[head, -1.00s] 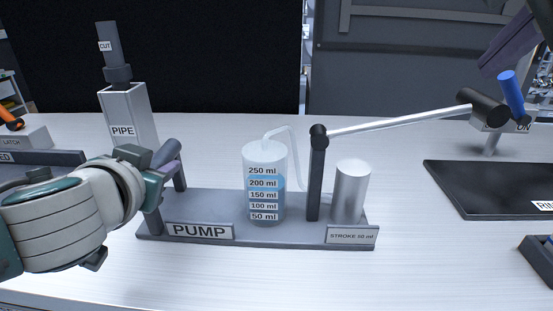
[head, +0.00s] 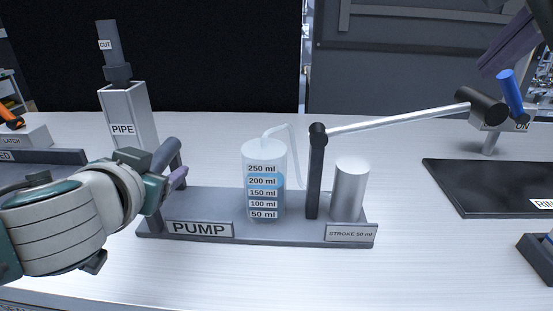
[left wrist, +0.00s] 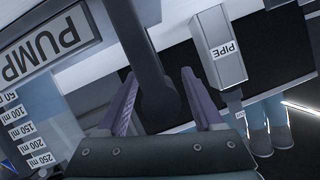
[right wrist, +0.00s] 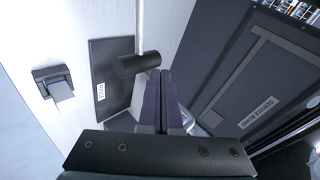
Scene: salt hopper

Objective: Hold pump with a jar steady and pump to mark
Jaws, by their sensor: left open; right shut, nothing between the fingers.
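The grey pump base (head: 285,233) stands on the white table. It carries a clear jar (head: 265,180) with blue liquid, whose top is near the 200 ml label. Its lever (head: 400,120) slopes up to a black grip (head: 482,105) at the right; the grip also shows in the right wrist view (right wrist: 140,62). My left gripper (left wrist: 158,100) is open, with its purple fingers on either side of the dark handle (left wrist: 150,75) at the pump's left end. My right gripper (right wrist: 168,105) is shut and empty, close by the grip; whether they touch is unclear.
A PIPE block (head: 128,120) stands behind the pump's left end. A dark tray (head: 495,185) and a blue lever (head: 508,82) by an ON label are at the right. A metal cylinder (head: 350,190) is on the pump base. The table in front of the pump is clear.

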